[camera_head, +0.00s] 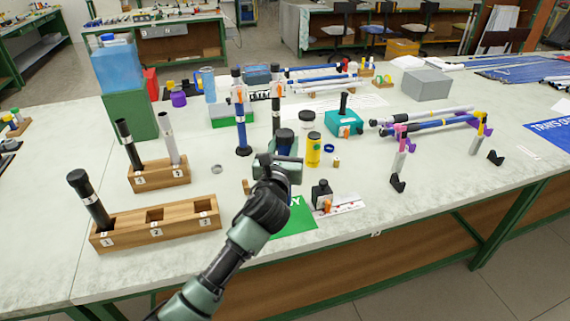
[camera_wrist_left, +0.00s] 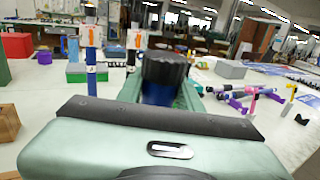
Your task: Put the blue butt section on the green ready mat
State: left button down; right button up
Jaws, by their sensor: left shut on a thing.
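My left gripper (camera_head: 284,150) is shut on an upright blue section with a black ribbed cap. In the left wrist view the blue section (camera_wrist_left: 158,95) shows below its black cap (camera_wrist_left: 165,68), between my green fingers; its lower end is hidden. In the head view mostly the black cap (camera_head: 285,136) shows. The green ready mat (camera_head: 297,218) lies on the table near the front edge, partly hidden by my left wrist. My gripper is above and behind the mat's visible part; I cannot tell the height. My right gripper is not in view.
A black bottle (camera_head: 322,195) stands right of the mat. A yellow can (camera_head: 313,152) stands behind it. Two wooden racks, a front one (camera_head: 185,238) and a back one (camera_head: 160,180), stand left. Upright rods (camera_head: 240,125) stand behind the gripper. Rods lie on supports (camera_head: 398,165) at right.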

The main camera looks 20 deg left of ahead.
pick_arm(q)
jog(key=shift+f+b, duration=0.5)
jog(key=shift+f, duration=2.4)
jog(key=c, duration=0.9)
grip_release()
jog(key=shift+c, duration=0.2)
jog(key=s+d, duration=0.1)
jog(key=s, duration=1.1)
jog(key=shift+d+b, duration=0.4)
